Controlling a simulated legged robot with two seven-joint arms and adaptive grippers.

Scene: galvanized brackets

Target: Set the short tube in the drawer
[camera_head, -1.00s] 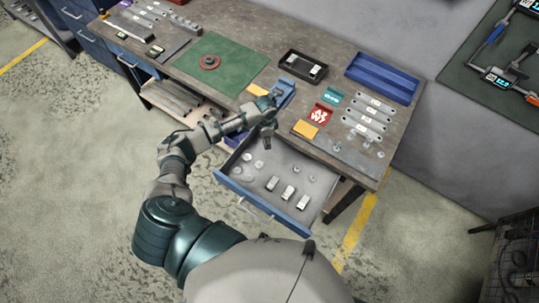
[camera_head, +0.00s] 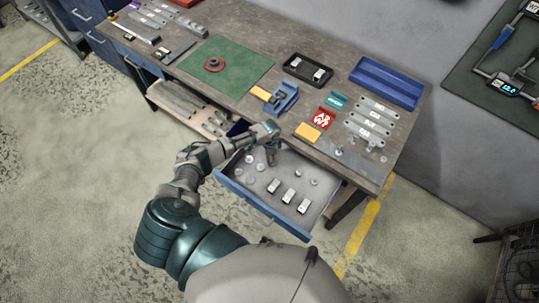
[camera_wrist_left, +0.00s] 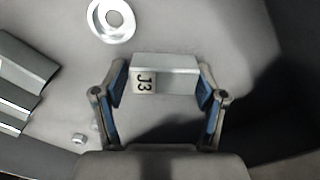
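The short tube (camera_wrist_left: 168,75) is a grey metal piece marked J3. In the left wrist view it sits between the finger pads of my left gripper (camera_wrist_left: 163,88), which looks shut on it. In the head view my left gripper (camera_head: 271,157) points down inside the back left part of the open drawer (camera_head: 285,224); the tube is hard to make out there. The drawer has a blue front and a grey floor. The tube's height above the floor is unclear. My right gripper is in neither view.
Three similar short tubes (camera_head: 288,195) lie in a row in the drawer, with several round washers (camera_head: 274,186) around them. A washer (camera_wrist_left: 97,22) shows near the held tube. The workbench above holds a blue fixture (camera_head: 285,97), a black tray (camera_head: 307,70) and a blue tray (camera_head: 386,84).

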